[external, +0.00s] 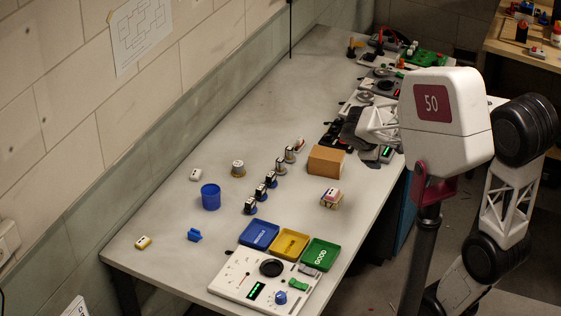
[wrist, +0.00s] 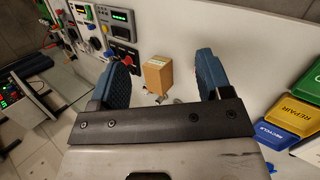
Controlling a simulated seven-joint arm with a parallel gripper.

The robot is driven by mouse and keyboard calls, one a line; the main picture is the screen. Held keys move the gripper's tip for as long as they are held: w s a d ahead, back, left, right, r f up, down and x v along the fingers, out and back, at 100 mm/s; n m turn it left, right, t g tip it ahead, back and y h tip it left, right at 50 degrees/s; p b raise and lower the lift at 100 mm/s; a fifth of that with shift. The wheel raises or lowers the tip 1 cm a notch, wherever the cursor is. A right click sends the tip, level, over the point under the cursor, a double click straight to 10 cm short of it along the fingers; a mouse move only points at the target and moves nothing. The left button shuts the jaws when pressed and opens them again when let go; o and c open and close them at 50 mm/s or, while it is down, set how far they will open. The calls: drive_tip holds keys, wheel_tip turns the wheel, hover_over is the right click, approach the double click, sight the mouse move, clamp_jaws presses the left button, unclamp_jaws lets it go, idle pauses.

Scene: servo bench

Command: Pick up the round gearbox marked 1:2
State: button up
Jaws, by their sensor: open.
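Several small round parts stand in a row on the bench, among them a silver one (external: 281,166) and another (external: 290,154) close behind it. A wider round silver part (external: 237,168) on a brownish base stands apart to the left. Their markings are too small to read, so I cannot tell which is the 1:2 gearbox. My gripper (external: 364,130) is at the bench's right side, beyond the cardboard box. In the wrist view my gripper (wrist: 165,58) has its two blue fingers wide apart with nothing held. Small parts (wrist: 160,98) show just above its crossbar, mostly hidden.
A cardboard box (external: 326,161) stands right of the row; a small labelled stack (external: 331,198) is nearer. Blue (external: 248,244), yellow (external: 277,252) and green (external: 309,262) trays adjoin a white control panel (external: 228,284). A blue cup (external: 210,197) stands left. The far-left bench is clear.

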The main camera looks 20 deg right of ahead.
drive_tip(key=w+a+f+n+t+h, duration=0.1)
drive_tip(key=w+a+f+n+t, duration=0.15)
drive_tip(key=w+a+n, duration=0.55)
drive_tip(key=n+t+y, duration=0.4)
drive_tip(key=n+t, duration=0.3)
drive_tip(key=n, duration=0.8)
approach(239, 168)
drive_tip(key=shift+s+a+r, duration=0.15)
drive_tip(key=shift+s+r, duration=0.15)
drive_tip(key=shift+s, duration=0.25)
drive_tip(key=shift+w, duration=0.1)
drive_tip(key=shift+x, duration=3.3)
drive_tip(key=shift+w+f, duration=0.1)
drive_tip(key=shift+f, duration=0.05)
drive_tip(key=shift+x, duration=2.45)
